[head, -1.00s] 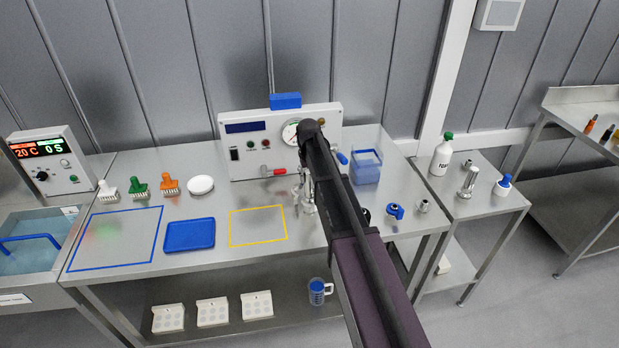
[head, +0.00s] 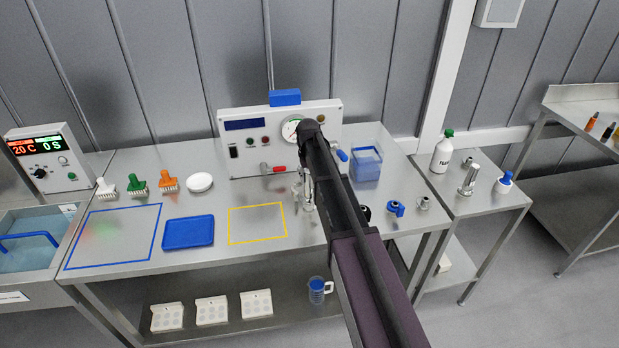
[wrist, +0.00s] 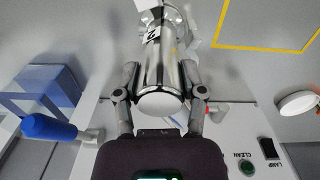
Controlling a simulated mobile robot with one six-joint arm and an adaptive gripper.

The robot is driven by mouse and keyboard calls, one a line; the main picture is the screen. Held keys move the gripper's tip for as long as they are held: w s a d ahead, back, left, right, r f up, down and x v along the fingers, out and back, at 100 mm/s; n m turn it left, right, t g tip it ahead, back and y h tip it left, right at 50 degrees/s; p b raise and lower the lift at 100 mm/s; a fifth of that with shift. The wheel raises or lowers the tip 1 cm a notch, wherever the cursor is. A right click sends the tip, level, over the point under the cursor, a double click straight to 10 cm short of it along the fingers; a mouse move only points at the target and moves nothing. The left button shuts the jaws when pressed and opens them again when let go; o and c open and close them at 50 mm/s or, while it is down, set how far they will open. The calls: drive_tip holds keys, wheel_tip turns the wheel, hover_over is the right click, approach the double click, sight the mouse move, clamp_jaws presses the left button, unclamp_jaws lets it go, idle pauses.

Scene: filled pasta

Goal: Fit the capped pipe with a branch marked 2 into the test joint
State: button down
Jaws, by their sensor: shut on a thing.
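The capped pipe (wrist: 159,70) is shiny metal with a rounded end towards the camera in the wrist view. A white label (wrist: 151,35) with a dark 2 is on its far part. My gripper (wrist: 162,76) is shut on the pipe, one finger on each side. More metal shows at the pipe's far end, at the top of the wrist view; I cannot tell whether this is the test joint or whether the pipe touches it. In the head view, shiny metal parts (head: 307,193) show beside my arm, which hides the gripper and most of this spot.
A panel (head: 254,159) with a gauge stands behind. A blue-walled container (head: 366,164) is right of my arm. A yellow outline (head: 257,240), a blue tray (head: 189,232) and several brushes lie left. A blue-ringed fitting (head: 396,208) and a small metal fitting (head: 424,203) lie right.

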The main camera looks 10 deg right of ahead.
drive_tip(key=shift+s, duration=0.1)
idle(0.8)
drive_tip(key=shift+c, duration=0.5)
unclamp_jaws()
drive_tip(key=shift+o, duration=0.5)
drive_tip(key=shift+f, duration=0.1)
drive_tip(key=shift+a+r+p, duration=0.1)
drive_tip(key=shift+r+p, duration=3.4)
drive_tip(key=shift+r, duration=0.05)
drive_tip(key=s+f+b, duration=0.2)
drive_tip(key=s, duration=1.2)
drive_tip(key=s+f+b, duration=0.3)
drive_tip(key=s, duration=1.1)
drive_tip(key=shift+s+d+f+m, duration=0.2)
drive_tip(key=shift+s+d+m, duration=0.05)
drive_tip(key=shift+s+m, duration=0.15)
